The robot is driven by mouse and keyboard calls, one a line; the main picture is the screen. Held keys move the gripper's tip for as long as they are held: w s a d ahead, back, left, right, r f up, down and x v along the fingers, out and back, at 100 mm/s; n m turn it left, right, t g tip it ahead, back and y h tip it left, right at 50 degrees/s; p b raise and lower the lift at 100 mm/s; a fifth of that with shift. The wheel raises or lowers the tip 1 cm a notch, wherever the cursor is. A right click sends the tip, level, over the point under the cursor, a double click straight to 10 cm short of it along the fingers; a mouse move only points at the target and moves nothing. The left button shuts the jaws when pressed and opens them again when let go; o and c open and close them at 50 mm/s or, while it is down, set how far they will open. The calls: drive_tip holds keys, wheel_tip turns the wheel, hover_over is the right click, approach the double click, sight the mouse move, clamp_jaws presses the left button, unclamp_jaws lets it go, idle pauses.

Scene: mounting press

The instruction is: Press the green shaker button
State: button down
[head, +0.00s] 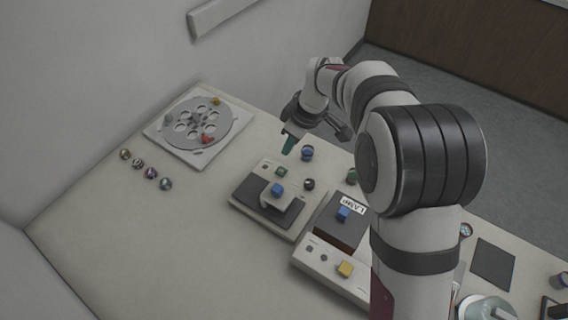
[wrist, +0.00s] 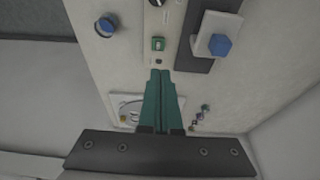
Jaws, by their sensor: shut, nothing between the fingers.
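The green button (head: 281,171) is a small square on the back panel of the pale device (head: 262,170), which has a dark plate and a blue-topped part (head: 277,189). In the wrist view the green button (wrist: 158,43) shows just beyond my fingertips, with the blue-topped part (wrist: 220,45) to its right. My gripper (head: 288,149) has teal fingers, shut with nothing between them and pointing down. In the wrist view the fingertips of my gripper (wrist: 160,72) are apart from the button. How high they hang above the panel is hard to tell.
A black knob (head: 309,184) sits right of the button. A second device with a LAMP label (head: 353,207) and yellow button (head: 345,269) is at right. A round plate unit (head: 190,127) is at back left. Front left table is clear.

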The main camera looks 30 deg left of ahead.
sight(280, 172)
drive_tip(key=x, duration=0.5)
drive_tip(key=d+x, duration=0.1)
drive_tip(key=x, duration=0.2)
drive_tip(key=shift+a+f, duration=0.1)
drive_tip(key=shift+f, duration=0.8)
